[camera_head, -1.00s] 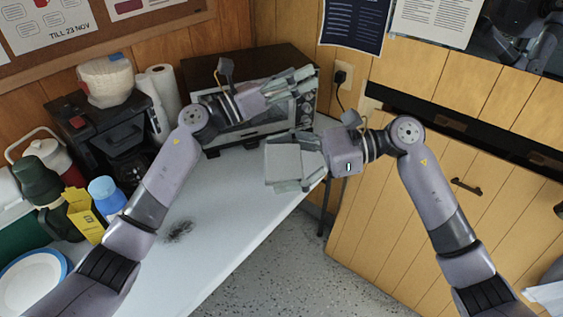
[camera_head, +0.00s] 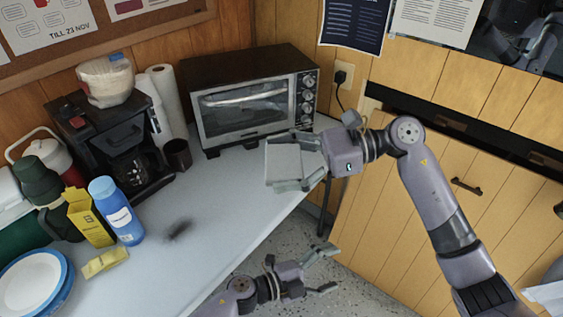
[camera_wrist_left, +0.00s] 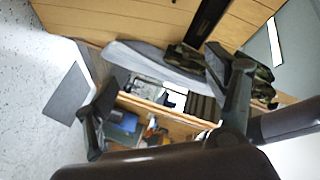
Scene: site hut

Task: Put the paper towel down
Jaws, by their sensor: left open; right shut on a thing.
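My right gripper (camera_head: 296,162) is shut on a pale grey, square, flat-faced thing (camera_head: 283,160), which looks like the folded paper towel. It holds it by two opposite edges, near the table's right edge and in front of the toaster oven; whether it touches the table I cannot tell. My left gripper (camera_head: 328,269) is open and empty, low over the speckled floor beyond the table's right edge. Its spread fingers also show in the left wrist view (camera_wrist_left: 165,95). The paper towel is not recognizable in that view.
The white table (camera_head: 215,215) has a dark smudge (camera_head: 178,229) and clear room in its middle. The toaster oven (camera_head: 250,100), coffee maker (camera_head: 110,145), dark mug (camera_head: 178,154), white roll (camera_head: 168,100), blue bottle (camera_head: 117,210), yellow box (camera_head: 90,218), yellow cloth-like piece (camera_head: 105,262) and plates (camera_head: 35,285) line the back and left.

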